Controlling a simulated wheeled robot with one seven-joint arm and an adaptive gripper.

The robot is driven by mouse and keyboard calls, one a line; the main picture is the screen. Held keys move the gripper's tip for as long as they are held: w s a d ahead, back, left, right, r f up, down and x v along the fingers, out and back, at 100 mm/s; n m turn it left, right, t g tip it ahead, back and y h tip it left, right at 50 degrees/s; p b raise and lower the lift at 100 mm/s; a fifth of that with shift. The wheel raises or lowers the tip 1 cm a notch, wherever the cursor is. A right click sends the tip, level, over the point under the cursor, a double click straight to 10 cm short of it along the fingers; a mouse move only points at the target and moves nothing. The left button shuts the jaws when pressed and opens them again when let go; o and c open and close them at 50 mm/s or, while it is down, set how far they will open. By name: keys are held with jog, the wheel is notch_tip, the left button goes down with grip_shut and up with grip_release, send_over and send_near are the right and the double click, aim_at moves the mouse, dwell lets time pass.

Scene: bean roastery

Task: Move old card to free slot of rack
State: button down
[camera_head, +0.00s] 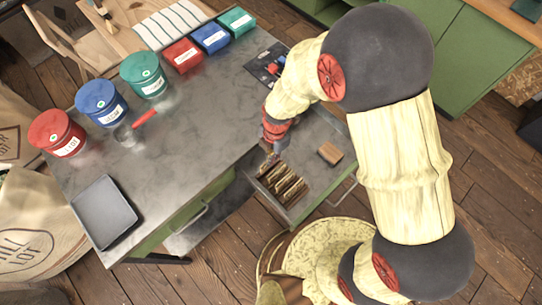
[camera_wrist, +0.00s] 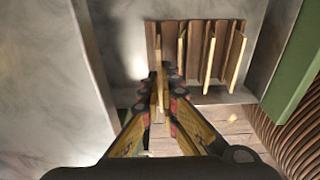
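The wooden rack (camera_head: 283,182) stands in the open drawer and holds several thin upright cards; it also shows in the wrist view (camera_wrist: 195,38). My gripper (camera_head: 270,151) is at the rack's left end. In the wrist view my gripper (camera_wrist: 163,80) has its fingertips close on both sides of the leftmost card (camera_wrist: 159,62) and appears shut on it. That card's far end lies at the rack's left slot; how deep it sits is hidden. The other cards (camera_wrist: 209,62) stand to the right. No writing on the cards is readable, so I cannot tell which is old.
A small brown block (camera_head: 330,153) lies in the drawer (camera_head: 318,180), right of the rack. The metal worktop (camera_head: 190,140) carries red, blue and green tins, matching boxes, a red-handled scoop (camera_head: 135,127) and a grey tray (camera_head: 104,212). The drawer wall is close by.

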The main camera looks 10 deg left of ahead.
jog(key=shift+f+b, duration=1.75)
jog(key=shift+f, duration=0.05)
dwell(0.8)
jog(key=c, duration=2.1)
grip_release()
jog(key=shift+o, duration=0.7)
jog(key=shift+r, duration=0.1)
jog(key=r, duration=0.8)
jog(key=w+r, duration=0.1)
jog(key=r, duration=0.2)
jog(key=shift+d+r, duration=0.35)
jog(key=shift+r, duration=0.05)
